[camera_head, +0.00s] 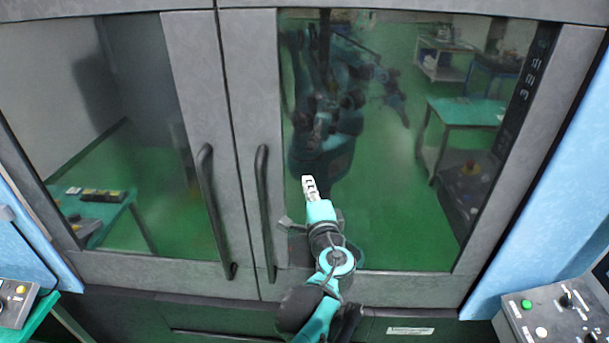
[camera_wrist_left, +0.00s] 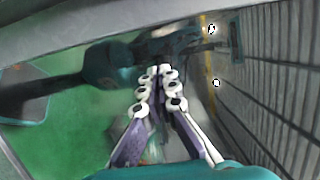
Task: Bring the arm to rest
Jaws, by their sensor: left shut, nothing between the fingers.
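My left arm rises from the bottom middle of the head view, in front of the right door of a grey machine. My left gripper (camera_head: 308,185) points up in front of the dark glass, just right of the right door handle (camera_head: 264,205). In the left wrist view the left gripper (camera_wrist_left: 160,72) shows its white-jointed fingers close together, with nothing between them. Whether the arm touches the door cannot be told. My right gripper is not in view.
The machine's left door handle (camera_head: 212,205) is beside the right one; both doors look closed. The glass reflects my body and the room. Control panels (camera_head: 545,318) and (camera_head: 18,300) stand at the lower corners. Blue panels (camera_head: 545,230) flank the machine.

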